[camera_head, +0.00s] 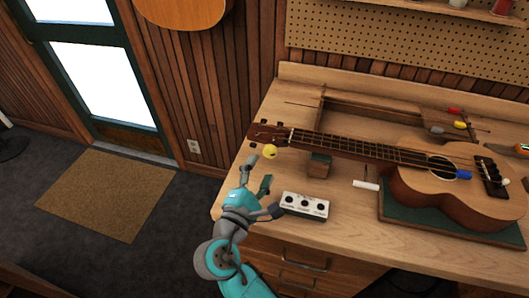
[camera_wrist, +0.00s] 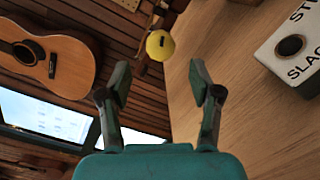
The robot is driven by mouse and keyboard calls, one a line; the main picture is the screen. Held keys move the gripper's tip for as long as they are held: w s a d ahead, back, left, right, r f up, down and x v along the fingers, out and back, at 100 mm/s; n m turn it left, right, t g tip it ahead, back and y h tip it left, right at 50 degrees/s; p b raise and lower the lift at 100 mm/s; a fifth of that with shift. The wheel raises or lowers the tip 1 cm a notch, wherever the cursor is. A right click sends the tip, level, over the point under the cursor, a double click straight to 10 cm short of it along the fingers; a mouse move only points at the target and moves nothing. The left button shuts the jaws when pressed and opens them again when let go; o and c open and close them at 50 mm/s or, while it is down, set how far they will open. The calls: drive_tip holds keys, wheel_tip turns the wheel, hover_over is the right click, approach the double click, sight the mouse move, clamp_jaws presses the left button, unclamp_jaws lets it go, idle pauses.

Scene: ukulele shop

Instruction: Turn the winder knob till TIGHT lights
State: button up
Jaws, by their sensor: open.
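The ukulele (camera_head: 450,180) lies on the workbench with its headstock (camera_head: 270,133) at the left. A yellow round knob (camera_head: 270,151) shows at the headstock; it also shows in the wrist view (camera_wrist: 160,45), ahead of the fingers. My gripper (camera_head: 264,184) is open and empty, short of the knob and apart from it. In the wrist view its two fingers (camera_wrist: 160,85) stand wide apart with nothing between them. A white indicator box (camera_head: 304,207) has several dark round lamps, none visibly lit. Its wrist-view lettering reads SLACK, with another label cut off.
The green mat (camera_head: 400,218) and a small neck block (camera_head: 319,165) support the ukulele. A white-handled tool (camera_head: 366,185) lies in front of the neck. A wooden rack (camera_head: 350,108) and coloured-handle tools stand behind. Bare bench top surrounds the box.

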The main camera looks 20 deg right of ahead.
sight(268, 155)
drive_tip(key=x, duration=0.7)
drive_tip(key=shift+d, duration=0.15)
drive_tip(key=c, duration=1.2)
